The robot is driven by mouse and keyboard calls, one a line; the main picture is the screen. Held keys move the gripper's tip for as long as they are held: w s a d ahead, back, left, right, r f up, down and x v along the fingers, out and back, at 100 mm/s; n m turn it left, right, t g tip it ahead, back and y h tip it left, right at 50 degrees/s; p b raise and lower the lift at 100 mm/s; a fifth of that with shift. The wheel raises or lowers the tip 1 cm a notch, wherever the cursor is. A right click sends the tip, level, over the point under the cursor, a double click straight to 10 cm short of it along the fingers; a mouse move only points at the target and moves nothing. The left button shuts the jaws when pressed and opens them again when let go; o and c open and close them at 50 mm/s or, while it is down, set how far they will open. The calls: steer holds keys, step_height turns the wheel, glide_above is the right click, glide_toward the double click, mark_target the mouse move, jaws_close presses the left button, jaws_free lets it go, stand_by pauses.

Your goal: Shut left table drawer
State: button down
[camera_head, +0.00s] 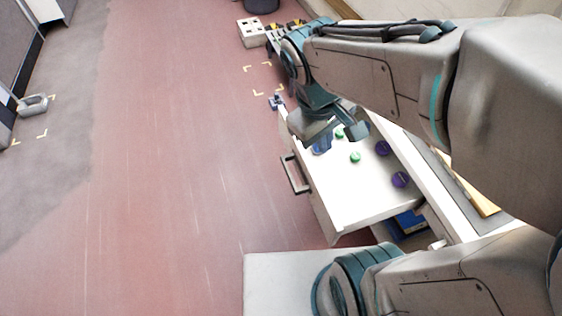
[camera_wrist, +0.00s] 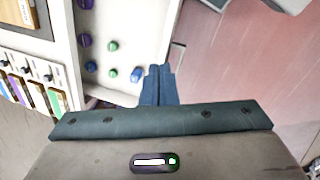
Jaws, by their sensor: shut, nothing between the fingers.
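A white table drawer (camera_head: 350,205) is pulled open in the head view, out to the left from the table (camera_head: 450,200). Its dark bar handle (camera_head: 294,175) is on its left-facing front. Small green and purple round pieces and a blue one lie inside it. The open drawer (camera_wrist: 108,76) also shows in the wrist view. My gripper (camera_wrist: 158,72) is shut and empty there, its fingers near the drawer's front wall, beside the blue piece. I cannot tell whether they touch the wall. In the head view my wrist hangs over the drawer's far part, hiding some of it.
A blue item (camera_head: 408,222) sits under the table by the drawer. A white block with holes (camera_head: 251,32) stands beyond, near yellow floor marks. Red floor (camera_head: 170,160) left of the drawer is clear. Several coloured items (camera_wrist: 35,92) line the wrist view's left edge.

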steer(key=w+a+f+n+t+h+b, duration=0.25)
steer(key=a+f+n+h+b, duration=0.35)
steer(key=a+f+n+b, duration=1.1)
steer(key=w+d+f+m, duration=0.2)
steer(key=w+d+f, duration=0.1)
steer(key=d+f, duration=0.6)
steer(key=shift+d+f+g+p, duration=0.3)
steer(key=shift+f+g+p, duration=0.15)
steer(key=shift+f, duration=0.3)
